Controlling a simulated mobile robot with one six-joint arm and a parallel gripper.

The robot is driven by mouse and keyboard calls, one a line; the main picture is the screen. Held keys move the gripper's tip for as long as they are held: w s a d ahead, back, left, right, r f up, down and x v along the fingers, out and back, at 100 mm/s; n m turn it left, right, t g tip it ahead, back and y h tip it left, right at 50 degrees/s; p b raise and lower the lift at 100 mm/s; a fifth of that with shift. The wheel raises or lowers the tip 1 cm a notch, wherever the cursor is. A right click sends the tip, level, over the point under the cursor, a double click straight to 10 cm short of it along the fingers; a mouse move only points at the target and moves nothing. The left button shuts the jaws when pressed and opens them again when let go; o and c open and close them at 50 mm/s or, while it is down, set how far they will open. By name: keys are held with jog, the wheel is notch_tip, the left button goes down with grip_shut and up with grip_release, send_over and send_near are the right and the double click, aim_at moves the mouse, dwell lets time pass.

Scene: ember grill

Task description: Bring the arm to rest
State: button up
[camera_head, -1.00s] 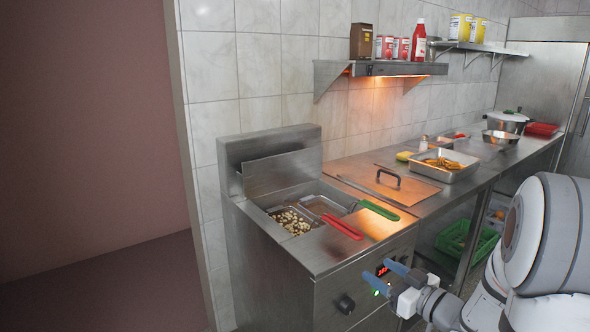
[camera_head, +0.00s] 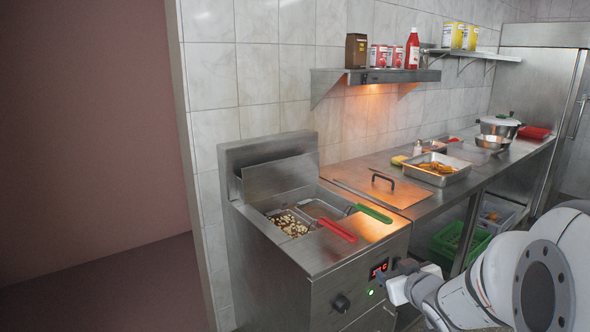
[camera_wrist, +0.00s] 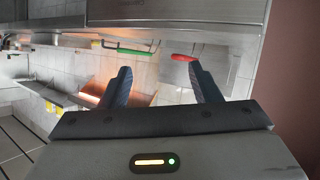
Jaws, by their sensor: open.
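My gripper (camera_wrist: 160,88) shows in the wrist view with its two dark fingers spread apart and nothing between them. In the head view my gripper (camera_head: 392,278) is at the lower right, in front of the fryer's (camera_head: 352,262) control panel, and its fingers are partly hard to make out. My white arm fills the lower right corner. The red basket handle (camera_wrist: 183,57) and the green basket handle (camera_wrist: 96,43) lie beyond the fingers in the wrist view.
The fryer holds baskets, one with pale pieces (camera_head: 290,223). A steel counter (camera_head: 432,200) runs right, bearing a tray of fried food (camera_head: 465,174) and a pot (camera_head: 500,125). A green crate (camera_head: 450,242) sits below. A heated shelf (camera_head: 385,76) hangs above.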

jog(key=s+a+r+m+g+p, duration=0.1)
jog(key=s+a+g, duration=0.1)
jog(key=s, duration=0.5)
jog(key=s+a+r+m+g+h+p, duration=0.1)
jog(key=s+a+g+p, duration=0.1)
jog(key=s+g, duration=0.3)
jog(key=s+a+r+m+g+p, duration=0.1)
jog(key=s+a+r+g, duration=0.1)
jog(key=s, duration=0.9)
jog(key=shift+a+m+g+p, duration=0.3)
jog(key=shift+a+m+g, duration=0.1)
jog(key=shift+a+g, duration=0.55)
